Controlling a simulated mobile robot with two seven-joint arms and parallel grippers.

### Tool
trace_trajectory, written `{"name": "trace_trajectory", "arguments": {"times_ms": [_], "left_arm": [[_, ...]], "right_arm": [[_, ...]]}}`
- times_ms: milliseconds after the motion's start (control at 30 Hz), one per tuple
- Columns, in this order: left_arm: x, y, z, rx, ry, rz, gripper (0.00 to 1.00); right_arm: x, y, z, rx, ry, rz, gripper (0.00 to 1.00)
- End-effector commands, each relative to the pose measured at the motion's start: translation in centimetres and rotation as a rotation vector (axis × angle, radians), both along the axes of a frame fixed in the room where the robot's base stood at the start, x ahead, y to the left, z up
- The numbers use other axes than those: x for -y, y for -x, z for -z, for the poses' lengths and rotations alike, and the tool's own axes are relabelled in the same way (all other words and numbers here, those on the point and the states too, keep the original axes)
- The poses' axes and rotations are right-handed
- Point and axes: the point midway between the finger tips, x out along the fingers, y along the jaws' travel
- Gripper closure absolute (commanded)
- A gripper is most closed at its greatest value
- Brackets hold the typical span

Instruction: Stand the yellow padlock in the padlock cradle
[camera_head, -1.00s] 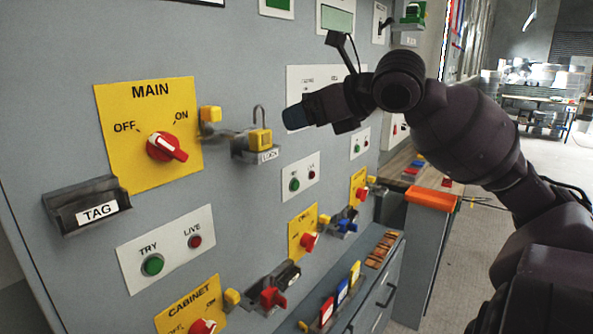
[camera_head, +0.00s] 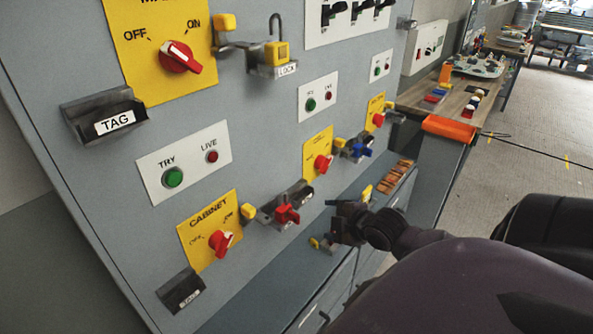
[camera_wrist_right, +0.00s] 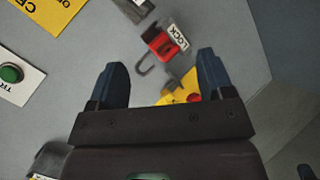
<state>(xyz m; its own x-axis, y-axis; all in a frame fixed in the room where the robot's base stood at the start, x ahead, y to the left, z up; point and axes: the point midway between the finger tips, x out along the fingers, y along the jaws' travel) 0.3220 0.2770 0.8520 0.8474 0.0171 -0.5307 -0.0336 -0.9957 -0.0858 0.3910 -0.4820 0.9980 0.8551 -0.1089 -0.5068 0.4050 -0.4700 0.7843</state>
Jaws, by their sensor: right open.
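The yellow padlock (camera_head: 277,53) stands in the padlock cradle (camera_head: 272,71) marked LOCK, right of the MAIN switch in the head view. Its grey shackle points up. My right gripper (camera_head: 336,215) is well below and right of it, in front of the panel by the lower ledge. The gripper's wrist view shows its two dark fingers (camera_wrist_right: 162,72) spread apart with nothing held between them. Beyond the fingers is a red padlock (camera_wrist_right: 165,43) at another LOCK holder. The yellow padlock is not seen in the wrist view. My left gripper is not in view.
A red padlock (camera_head: 286,214) and a blue one (camera_head: 357,151) sit at lower switches. A yellow tag (camera_head: 367,192) and a small yellow piece (camera_head: 313,242) show at the ledge, partly hidden by my gripper. A workbench (camera_head: 463,99) with an orange edge stands right.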

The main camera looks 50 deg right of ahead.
Motion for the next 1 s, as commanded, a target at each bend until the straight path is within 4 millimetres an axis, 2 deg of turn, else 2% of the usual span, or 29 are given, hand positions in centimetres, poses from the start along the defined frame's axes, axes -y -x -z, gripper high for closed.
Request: {"name": "trace_trajectory", "arguments": {"times_ms": [33,200,300,400,500,667,1000], "left_arm": [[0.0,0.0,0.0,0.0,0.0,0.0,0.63],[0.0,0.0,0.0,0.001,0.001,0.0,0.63],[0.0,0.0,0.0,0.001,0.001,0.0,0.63],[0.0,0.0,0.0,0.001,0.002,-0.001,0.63],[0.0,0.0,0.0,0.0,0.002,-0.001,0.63],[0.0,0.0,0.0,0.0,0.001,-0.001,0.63],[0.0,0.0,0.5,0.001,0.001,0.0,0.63]], "right_arm": [[-1.8,1.0,2.7,-0.003,-0.101,0.054,0.26],[-8.6,3.8,9.3,0.01,-0.424,0.228,0.26],[-12.8,5.2,11.9,0.019,-0.597,0.313,0.26],[-16.4,6.1,13.4,0.028,-0.733,0.376,0.26],[-18.9,6.6,14.3,0.035,-0.827,0.417,0.26],[-20.5,6.9,14.6,0.04,-0.887,0.442,0.26],[-20.5,6.8,15.0,0.043,-0.889,0.44,0.26]]}}
